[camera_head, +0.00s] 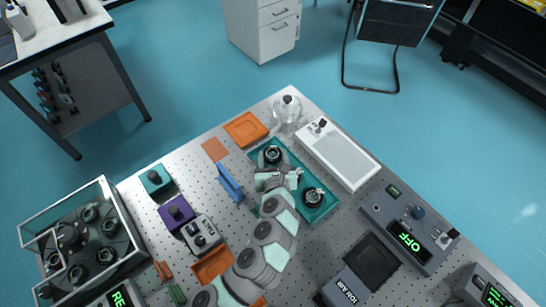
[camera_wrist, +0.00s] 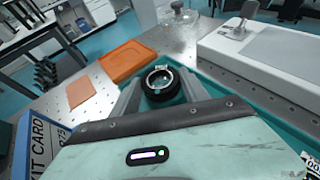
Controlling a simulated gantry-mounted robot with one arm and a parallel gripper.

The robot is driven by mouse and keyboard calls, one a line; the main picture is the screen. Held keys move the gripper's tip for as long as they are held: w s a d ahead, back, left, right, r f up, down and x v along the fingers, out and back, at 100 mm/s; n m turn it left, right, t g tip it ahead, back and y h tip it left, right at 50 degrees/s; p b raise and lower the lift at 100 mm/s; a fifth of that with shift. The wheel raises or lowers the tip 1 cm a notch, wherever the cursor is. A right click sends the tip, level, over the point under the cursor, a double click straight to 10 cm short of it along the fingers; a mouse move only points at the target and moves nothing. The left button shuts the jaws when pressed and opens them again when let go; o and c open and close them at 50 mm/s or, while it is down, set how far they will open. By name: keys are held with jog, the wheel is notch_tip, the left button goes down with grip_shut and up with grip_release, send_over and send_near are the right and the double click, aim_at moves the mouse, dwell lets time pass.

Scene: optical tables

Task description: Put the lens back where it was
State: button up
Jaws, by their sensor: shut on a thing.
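A black ring-mounted lens (camera_wrist: 162,86) sits between the two fingers of my gripper (camera_wrist: 160,92) in the wrist view, its pale rim and clear centre facing up. My gripper is shut on it. In the head view the held lens (camera_head: 272,154) is at the upper left end of the teal tray (camera_head: 292,166), with my gripper just below it. I cannot tell whether its underside touches the tray. A second dark round lens mount (camera_head: 313,197) sits at the tray's lower right end. Part of the tray is hidden under my arm.
An orange tray (camera_head: 246,129) and a glass vessel (camera_head: 287,108) stand behind. A white-topped box (camera_head: 338,155) runs close along the tray's right side. An upright blue card holder (camera_head: 229,184) stands to the left. Instruments, including an OFF display (camera_head: 408,238), stand lower right.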

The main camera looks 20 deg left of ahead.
jog(key=shift+f, duration=0.4)
jog(key=o, duration=1.6)
jog(key=shift+c, duration=0.2)
jog(key=shift+r, duration=0.1)
jog(key=shift+r, duration=0.35)
jog(key=p+v, duration=0.3)
jog(key=v, duration=0.9)
jog(key=shift+r, duration=0.1)
